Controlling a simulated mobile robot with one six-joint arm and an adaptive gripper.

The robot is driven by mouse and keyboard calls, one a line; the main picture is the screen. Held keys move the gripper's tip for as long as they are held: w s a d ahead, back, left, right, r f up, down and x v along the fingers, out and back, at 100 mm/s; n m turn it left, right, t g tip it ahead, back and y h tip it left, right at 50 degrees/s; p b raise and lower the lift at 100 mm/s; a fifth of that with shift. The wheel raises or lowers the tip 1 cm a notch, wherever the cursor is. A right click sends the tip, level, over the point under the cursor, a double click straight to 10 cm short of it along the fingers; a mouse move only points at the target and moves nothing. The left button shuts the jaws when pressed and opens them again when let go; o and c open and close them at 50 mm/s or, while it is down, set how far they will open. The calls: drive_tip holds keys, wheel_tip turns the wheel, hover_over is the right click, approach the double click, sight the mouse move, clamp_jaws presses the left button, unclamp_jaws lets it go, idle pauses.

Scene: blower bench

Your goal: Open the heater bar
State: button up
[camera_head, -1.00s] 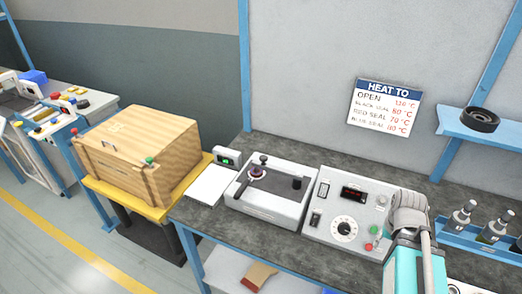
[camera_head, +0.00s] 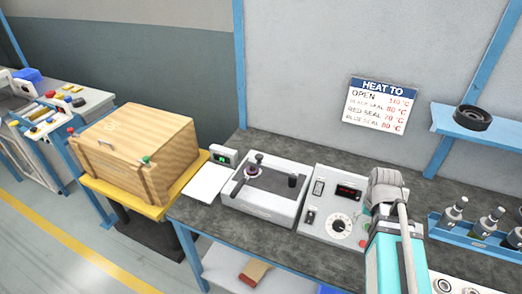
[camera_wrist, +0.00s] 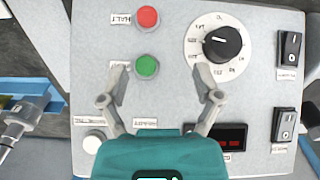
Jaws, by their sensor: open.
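The heater (camera_head: 262,208) is a pale box on the bench in the head view. Its dark heater bar (camera_head: 272,180) lies across the top, with a black knob near its back left end and a black post at the right. A dark reddish ring (camera_head: 251,171) sits at the bar's left end. My gripper (camera_wrist: 165,85) is open and empty in the wrist view, over the control panel (camera_wrist: 180,85), its fingers either side of the space between the green button (camera_wrist: 147,66) and the dial (camera_wrist: 222,43). The heater is outside the wrist view.
A wooden crate (camera_head: 135,147) stands left of the bench. A small meter (camera_head: 222,155) with a green display sits left of the heater. A red button (camera_wrist: 148,16) and two rocker switches are on the panel.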

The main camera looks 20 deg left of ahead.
drive_tip(key=shift+n, duration=0.4)
drive_tip(key=w+a+r+p, duration=0.3)
drive_tip(key=a, duration=0.3)
drive_tip(key=w+a+r+p, duration=0.3)
drive_tip(key=w+a+r, duration=0.1)
drive_tip(key=a, duration=0.2)
drive_tip(key=w+a+r+p, duration=0.3)
drive_tip(key=a+r+p, duration=0.1)
drive_tip(key=a, duration=0.2)
drive_tip(key=shift+w+a, duration=0.15)
drive_tip(key=shift+w, duration=0.2)
drive_tip(key=w+a+r+p, duration=0.3)
drive_tip(key=a+r+p, duration=0.2)
drive_tip(key=a, duration=0.6)
wheel_tip(320, 180, up, 4)
drive_tip(key=p, duration=0.4)
hover_over(259, 155)
drive_tip(key=shift+f+n, duration=0.2)
drive_tip(key=shift+n, duration=0.1)
drive_tip(key=shift+d+f+b, duration=0.1)
drive_tip(key=shift+f+b, duration=0.05)
drive_tip(key=shift+b, duration=0.25)
wheel_tip(259, 155, down, 14)
drive_tip(key=b, duration=1.3)
drive_tip(key=shift+r, duration=0.2)
